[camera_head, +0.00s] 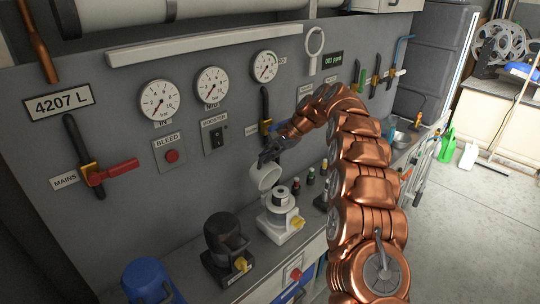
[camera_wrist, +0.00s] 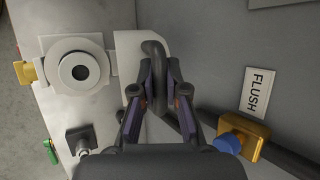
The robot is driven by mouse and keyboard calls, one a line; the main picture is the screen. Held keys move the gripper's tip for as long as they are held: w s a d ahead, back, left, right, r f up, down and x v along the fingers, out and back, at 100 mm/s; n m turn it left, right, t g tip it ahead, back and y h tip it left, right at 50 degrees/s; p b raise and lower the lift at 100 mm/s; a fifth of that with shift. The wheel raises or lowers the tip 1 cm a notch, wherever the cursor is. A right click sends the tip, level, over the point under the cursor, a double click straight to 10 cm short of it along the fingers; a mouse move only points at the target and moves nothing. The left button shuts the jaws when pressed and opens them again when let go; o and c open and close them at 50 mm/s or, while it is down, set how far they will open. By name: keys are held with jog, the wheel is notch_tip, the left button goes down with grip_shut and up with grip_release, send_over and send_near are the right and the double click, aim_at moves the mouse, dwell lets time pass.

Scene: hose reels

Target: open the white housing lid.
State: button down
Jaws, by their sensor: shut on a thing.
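The white housing (camera_head: 283,225) stands on the bench against the grey panel, with its round inner part showing from above. Its white lid (camera_head: 265,176) is swung up and back, standing steeply tilted behind the base. In the wrist view the housing (camera_wrist: 55,80) is at upper left and the lid (camera_wrist: 128,48) is edge-on beside it. My gripper (camera_head: 270,153) is at the top of the lid. In the wrist view its fingers (camera_wrist: 160,78) are shut on the lid's dark loop handle (camera_wrist: 154,50). The handle is partly hidden between the fingers.
A black housing (camera_head: 226,245) and a blue housing (camera_head: 148,281) stand to the left, lids down. Small bottles (camera_head: 311,176) stand to the right. The panel carries gauges (camera_head: 211,84) and valve levers; a valve with a blue knob (camera_wrist: 228,144) is close to my gripper.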

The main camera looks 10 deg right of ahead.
dwell(0.3)
jog(key=c, duration=1.2)
grip_release()
jog(key=v, duration=1.2)
jog(key=shift+s, duration=0.1)
